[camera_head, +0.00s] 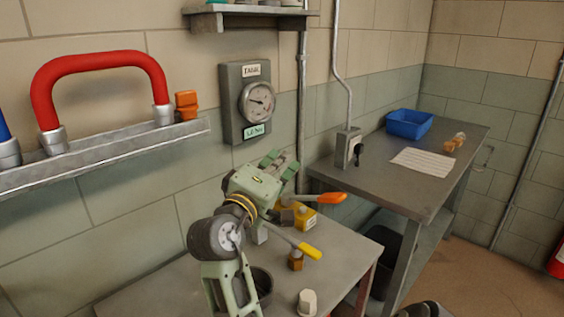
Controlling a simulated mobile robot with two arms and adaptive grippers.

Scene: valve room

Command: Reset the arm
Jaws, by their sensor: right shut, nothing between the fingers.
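My right arm (228,240) reaches up from the bottom over the near table. My right gripper (279,161) is pale green, shut and empty. It points up and away, in front of the wall below the gauge box. It hides part of the wall and of the table's back edge. My left gripper is not in view.
The near table (160,290) holds valves with an orange handle (328,199) and a yellow handle (309,251), and a pale knob (307,302). A gauge box (245,102) and a red pipe (100,62) are on the wall. The far table (400,195) holds a blue bin (409,124).

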